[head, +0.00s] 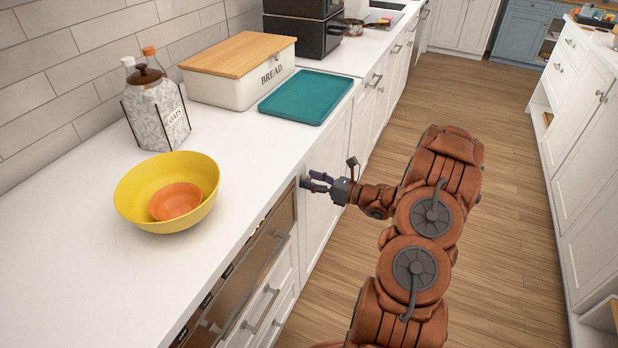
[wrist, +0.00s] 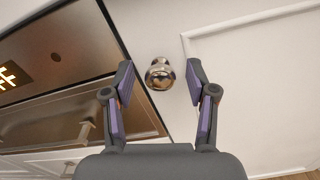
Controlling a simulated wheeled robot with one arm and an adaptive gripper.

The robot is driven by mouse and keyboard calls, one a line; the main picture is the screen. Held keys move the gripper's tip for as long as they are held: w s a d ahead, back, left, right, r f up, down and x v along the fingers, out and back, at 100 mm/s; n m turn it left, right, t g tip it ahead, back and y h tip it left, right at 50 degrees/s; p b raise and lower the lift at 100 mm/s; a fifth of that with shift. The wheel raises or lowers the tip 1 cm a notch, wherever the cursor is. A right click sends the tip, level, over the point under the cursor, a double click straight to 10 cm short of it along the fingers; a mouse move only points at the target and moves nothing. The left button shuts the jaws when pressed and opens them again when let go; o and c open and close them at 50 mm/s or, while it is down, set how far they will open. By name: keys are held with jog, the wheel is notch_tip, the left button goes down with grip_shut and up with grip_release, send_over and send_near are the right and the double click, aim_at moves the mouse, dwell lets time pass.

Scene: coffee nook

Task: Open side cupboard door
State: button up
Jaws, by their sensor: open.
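A white cupboard door (head: 322,218) stands beside the built-in oven, below the counter, and looks shut. In the wrist view the white door (wrist: 245,110) fills the right side. Its round shiny metal knob (wrist: 160,74) sits between the two fingertips of my gripper (wrist: 158,80). The fingers are apart, with a gap on each side of the knob. In the head view my gripper (head: 316,182) is at the door's upper part near the oven's edge; the knob is hidden there.
A steel oven (head: 255,275) with a bar handle lies left of the door. On the white counter (head: 70,270) are a yellow bowl (head: 135,200) with an orange bowl (head: 176,201), a bread box (head: 232,90) and a teal tray (head: 300,97). Wooden floor (head: 510,200) is clear on the right.

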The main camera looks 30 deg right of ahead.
jog(key=shift+w+a, duration=0.25)
jog(key=shift+w, duration=0.15)
grip_shut()
dwell(0.4)
